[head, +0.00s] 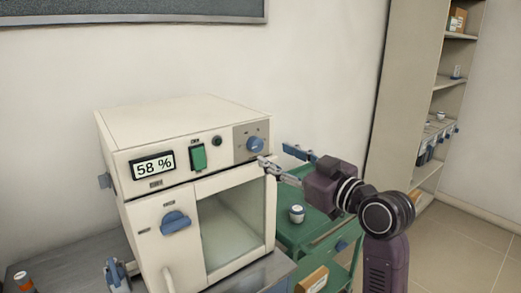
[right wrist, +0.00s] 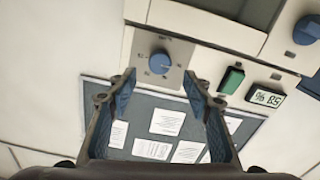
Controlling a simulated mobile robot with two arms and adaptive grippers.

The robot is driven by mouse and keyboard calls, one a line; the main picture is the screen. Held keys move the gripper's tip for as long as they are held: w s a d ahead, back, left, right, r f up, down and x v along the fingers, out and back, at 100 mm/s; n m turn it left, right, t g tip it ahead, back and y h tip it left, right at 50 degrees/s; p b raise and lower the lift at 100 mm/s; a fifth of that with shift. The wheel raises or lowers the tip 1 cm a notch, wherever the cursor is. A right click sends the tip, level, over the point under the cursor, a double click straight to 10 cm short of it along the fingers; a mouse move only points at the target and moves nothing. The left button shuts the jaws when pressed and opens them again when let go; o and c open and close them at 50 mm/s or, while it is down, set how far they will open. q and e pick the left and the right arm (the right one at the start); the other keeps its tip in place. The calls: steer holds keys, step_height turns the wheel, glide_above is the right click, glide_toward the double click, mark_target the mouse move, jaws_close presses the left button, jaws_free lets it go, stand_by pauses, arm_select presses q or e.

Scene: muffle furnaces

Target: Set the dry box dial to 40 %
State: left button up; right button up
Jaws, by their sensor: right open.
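The dry box (head: 180,115) is a cream cabinet with a glass door, and its display (head: 153,166) reads 58 %. Its blue round dial (head: 256,144) sits on a grey plate at the upper right of the front. My right gripper (head: 281,159) is open, just right of and in front of the dial, its fingers pointing left. In the right wrist view, which is turned over, the dial (right wrist: 159,62) lies just beyond the gap between the spread fingers (right wrist: 158,78). The fingers look apart from the dial. My left gripper is not in view.
A green switch (head: 198,158) and a black knob (head: 217,141) sit left of the dial. A blue door knob (head: 175,222) is lower down. A green cart (head: 322,233) with a white jar (head: 296,214) stands under my right arm. Shelving (head: 413,100) stands at the right.

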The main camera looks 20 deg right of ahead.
mark_target(258, 147)
steer(key=p+x, duration=0.1)
steer(key=x, duration=0.5)
steer(key=shift+w, duration=0.15)
steer(key=shift+w+a+f+p, duration=0.1)
steer(key=shift+w+a+p, duration=0.15)
steer(key=shift+w, duration=0.35)
steer(key=shift+c, duration=0.6)
steer(key=c, duration=1)
